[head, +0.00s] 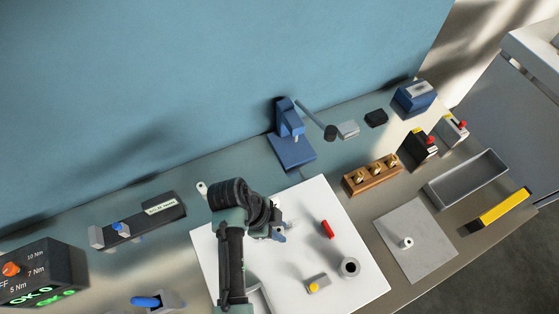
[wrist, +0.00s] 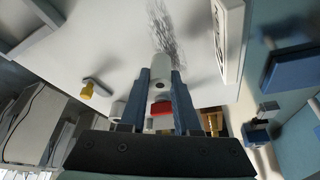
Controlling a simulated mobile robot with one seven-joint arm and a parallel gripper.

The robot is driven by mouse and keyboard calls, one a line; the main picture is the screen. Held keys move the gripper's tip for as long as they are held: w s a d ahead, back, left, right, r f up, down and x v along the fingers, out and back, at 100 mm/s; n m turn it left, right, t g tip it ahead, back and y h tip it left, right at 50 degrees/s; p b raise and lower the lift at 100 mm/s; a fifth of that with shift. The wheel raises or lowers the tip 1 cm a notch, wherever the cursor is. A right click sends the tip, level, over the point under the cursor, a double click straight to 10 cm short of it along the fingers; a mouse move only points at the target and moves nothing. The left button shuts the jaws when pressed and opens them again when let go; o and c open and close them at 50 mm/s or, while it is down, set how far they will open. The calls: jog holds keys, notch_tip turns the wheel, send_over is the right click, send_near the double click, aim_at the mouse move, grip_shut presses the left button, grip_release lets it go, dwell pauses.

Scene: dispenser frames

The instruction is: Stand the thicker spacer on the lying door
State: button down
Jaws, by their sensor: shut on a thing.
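My gripper (wrist: 163,82) is shut on a pale spacer (wrist: 160,70), a short cylinder with a dark hole in its near end. In the head view my gripper (head: 279,227) is over the white board, and the arm largely hides the held spacer. A flat grey panel, seemingly the lying door (head: 428,233), lies on the bench to the right of the board, apart from my gripper. A small white spacer with a hole (head: 407,243) stands on it. I cannot tell from these views which spacer is thicker.
A wooden block with brass fittings (head: 372,178) and a grey tray (head: 467,180) stand behind the panel.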

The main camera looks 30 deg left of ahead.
jog(key=shift+f, duration=0.7)
jog(key=shift+f, duration=0.15)
jog(key=c, duration=0.6)
grip_release()
jog(key=shift+c, duration=0.2)
jog(key=shift+r, duration=0.3)
jog(key=b+v, duration=0.1)
jog(key=v, duration=1)
jog(key=shift+a+r, duration=0.25)
jog(key=shift+r, duration=0.1)
jog(key=shift+s, duration=0.1)
